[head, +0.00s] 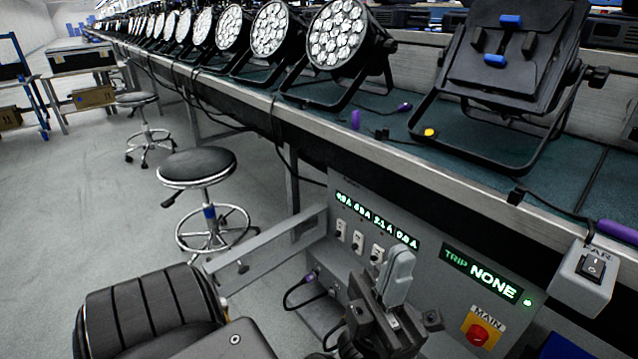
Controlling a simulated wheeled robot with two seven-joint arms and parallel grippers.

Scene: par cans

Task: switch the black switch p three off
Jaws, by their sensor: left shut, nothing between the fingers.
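A grey power panel (345,205) stands under the bench edge with a row of small black switches on pale plates. The first switch (340,229) and the second switch (357,241) show clear. The third switch (376,254), apparently p three, shows just left of my gripper; its label and lever position are too small to read. Anything further right in the row is hidden behind the gripper. My left gripper (398,272) is shut and empty, its grey fingers pointing up in front of the panel's right part. I cannot tell whether it touches the panel. My right gripper is not in view.
A green display (377,218) runs above the switches. A trip display (487,275) reads NONE, above a red MAIN knob (480,333). A PAR rocker box (583,280) juts out at right. Lamps (340,37) line the bench; stools (197,167) stand left.

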